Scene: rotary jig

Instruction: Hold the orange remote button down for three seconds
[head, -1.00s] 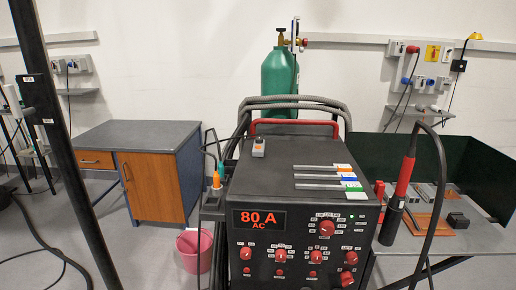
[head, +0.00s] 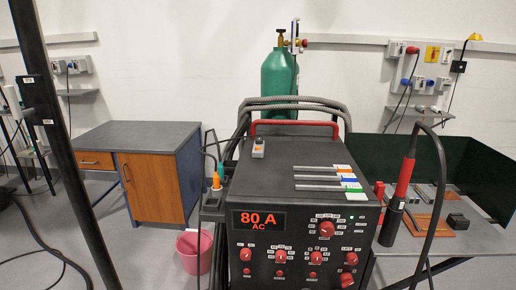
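A small grey remote with an orange button (head: 259,141) at its upper end stands or lies on the top of the black welding machine (head: 270,180), near its back left, in front of the red handle. The remote's grey body (head: 258,152) faces me. Nothing touches it. Neither of my grippers shows in the head view. The machine's front panel has several red knobs and a lit display reading 80 A AC.
Several rods (head: 318,178) with coloured ends lie on the machine's top right. A torch (head: 404,178) stands at its right, by a metal table (head: 450,238). A green cylinder (head: 279,80) is behind. A pink bucket (head: 190,252) and a wooden cabinet (head: 150,185) are at left.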

